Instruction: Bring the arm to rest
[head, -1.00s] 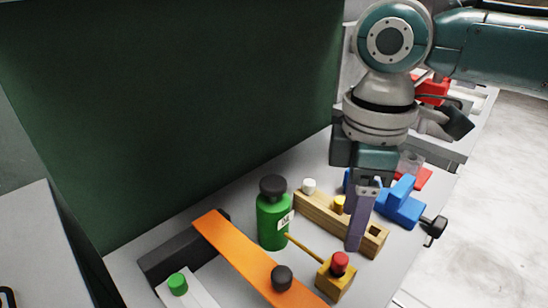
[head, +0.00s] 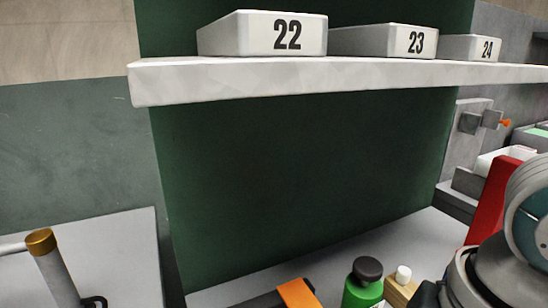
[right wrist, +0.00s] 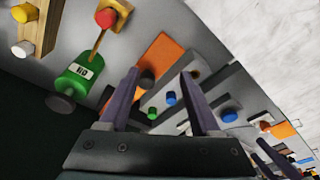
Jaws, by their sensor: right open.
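My right gripper (right wrist: 160,76) shows in the right wrist view with its two purple-grey fingers apart and nothing between them. It is above the bench. Past the fingers lie an orange strip (right wrist: 168,58) and grey blocks with coloured knobs; I cannot tell how far below they are. My right arm (head: 505,250) fills the lower right corner of the head view; its gripper is out of that frame. My left gripper is in neither view.
A green bottle (head: 362,292) with a dark cap stands on the bench, also seen in the right wrist view (right wrist: 88,72). A white shelf (head: 300,78) carries numbered boxes above a dark green panel (head: 300,160). A red part (head: 492,200) is beside my right arm.

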